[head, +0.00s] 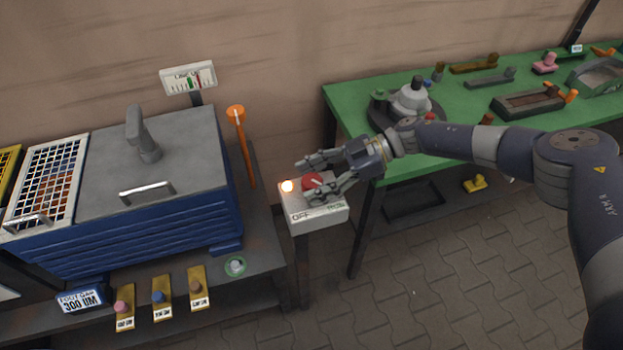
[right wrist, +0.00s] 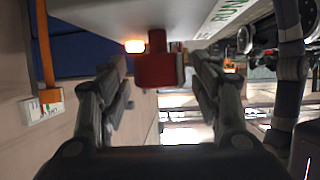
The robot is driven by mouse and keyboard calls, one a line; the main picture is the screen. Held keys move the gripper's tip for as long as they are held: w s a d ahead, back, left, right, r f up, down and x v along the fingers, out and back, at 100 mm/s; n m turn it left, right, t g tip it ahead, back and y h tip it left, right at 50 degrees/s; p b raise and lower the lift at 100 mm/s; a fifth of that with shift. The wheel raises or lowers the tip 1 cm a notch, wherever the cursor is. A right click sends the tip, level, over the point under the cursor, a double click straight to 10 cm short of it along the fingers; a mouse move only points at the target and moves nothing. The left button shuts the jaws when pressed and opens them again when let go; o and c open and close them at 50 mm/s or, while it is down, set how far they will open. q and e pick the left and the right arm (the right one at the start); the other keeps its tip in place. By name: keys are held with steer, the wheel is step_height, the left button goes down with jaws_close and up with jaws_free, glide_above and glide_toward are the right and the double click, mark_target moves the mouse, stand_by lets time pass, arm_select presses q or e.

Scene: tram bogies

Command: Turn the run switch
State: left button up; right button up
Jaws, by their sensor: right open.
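The run switch is a red knob (head: 313,181) with a pale line on its top, on a light grey box (head: 318,214) labelled OFF and RUN. An orange lamp (head: 288,186) glows beside the knob. My right gripper (head: 305,180) is open, with one finger on each side of the knob. In the right wrist view the red knob (right wrist: 159,62) stands between the two open fingers (right wrist: 160,78), with a gap visible on both sides. The lit lamp (right wrist: 134,46) shows there too. My left gripper is not in view.
A blue machine with a grey lid (head: 180,135) and an orange lever (head: 240,140) stand left of the switch box. A gauge sign (head: 188,78) is behind. A green bench (head: 455,100) with several parts stands right. Paved floor (head: 430,270) is open in front.

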steer(key=v, duration=1.1)
steer(key=shift+r, duration=0.2)
steer(key=shift+w+d, duration=0.15)
steer(key=shift+d, duration=0.1)
